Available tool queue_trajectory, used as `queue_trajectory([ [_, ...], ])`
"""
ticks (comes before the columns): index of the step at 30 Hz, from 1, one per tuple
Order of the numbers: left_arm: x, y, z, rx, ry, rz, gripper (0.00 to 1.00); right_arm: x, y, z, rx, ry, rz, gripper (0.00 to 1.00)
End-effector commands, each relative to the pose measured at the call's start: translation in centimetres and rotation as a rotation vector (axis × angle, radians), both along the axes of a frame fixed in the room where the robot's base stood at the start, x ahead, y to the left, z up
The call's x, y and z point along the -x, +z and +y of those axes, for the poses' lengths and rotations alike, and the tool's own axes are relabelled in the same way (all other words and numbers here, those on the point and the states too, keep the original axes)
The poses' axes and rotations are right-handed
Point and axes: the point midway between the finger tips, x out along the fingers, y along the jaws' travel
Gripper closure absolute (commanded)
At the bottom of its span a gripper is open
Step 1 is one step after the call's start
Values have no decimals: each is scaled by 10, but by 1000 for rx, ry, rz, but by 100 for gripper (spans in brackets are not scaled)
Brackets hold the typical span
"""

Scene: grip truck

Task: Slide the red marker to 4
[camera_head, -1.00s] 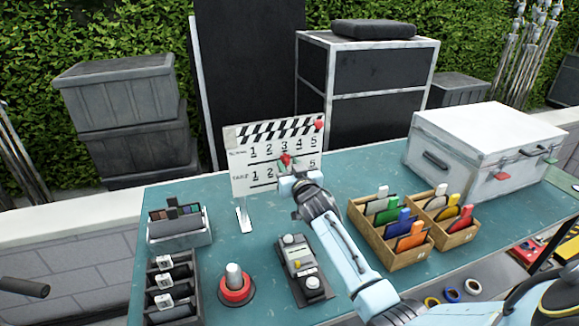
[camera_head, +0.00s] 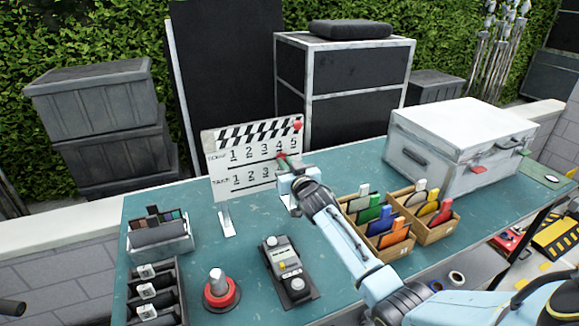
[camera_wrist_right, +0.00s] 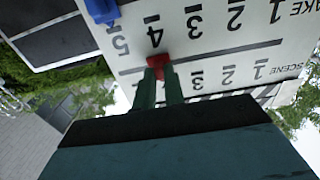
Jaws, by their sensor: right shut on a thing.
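The white clapperboard (camera_head: 225,188) stands upright on the table, with a SCENE row of numbers above a TAKE row. The small red marker (camera_head: 281,157) is on the line between the rows, under the upper 4. In the right wrist view, upside down, the red marker (camera_wrist_right: 157,61) sits right by the TAKE row's 4. My right gripper (camera_head: 287,170) is shut on the red marker at the board's face. In the wrist view its two green fingers (camera_wrist_right: 160,75) touch the marker and hide part of the SCENE row. My left gripper is out of view.
Another red knob (camera_head: 297,125) is at the board's upper right corner. A blue piece (camera_wrist_right: 101,11) shows at the board's edge in the wrist view.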

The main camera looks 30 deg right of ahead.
Motion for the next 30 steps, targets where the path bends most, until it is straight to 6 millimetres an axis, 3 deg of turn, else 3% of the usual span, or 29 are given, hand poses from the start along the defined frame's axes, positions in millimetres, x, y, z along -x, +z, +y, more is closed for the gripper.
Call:
queue_trajectory([
  [5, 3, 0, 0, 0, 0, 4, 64, 0, 0, 2, -2, 2, 0, 100],
  [6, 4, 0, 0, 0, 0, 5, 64, 0, 0, 2, -2, 2, 0, 84],
  [10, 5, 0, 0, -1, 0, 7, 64, 1, 0, 0, -1, -1, 0, 67],
  [22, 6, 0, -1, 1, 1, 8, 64, 6, -2, 1, -1, -1, 2, 67],
  [30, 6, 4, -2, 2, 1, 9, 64, 43, -2, 7, 0, 0, 2, 67],
])
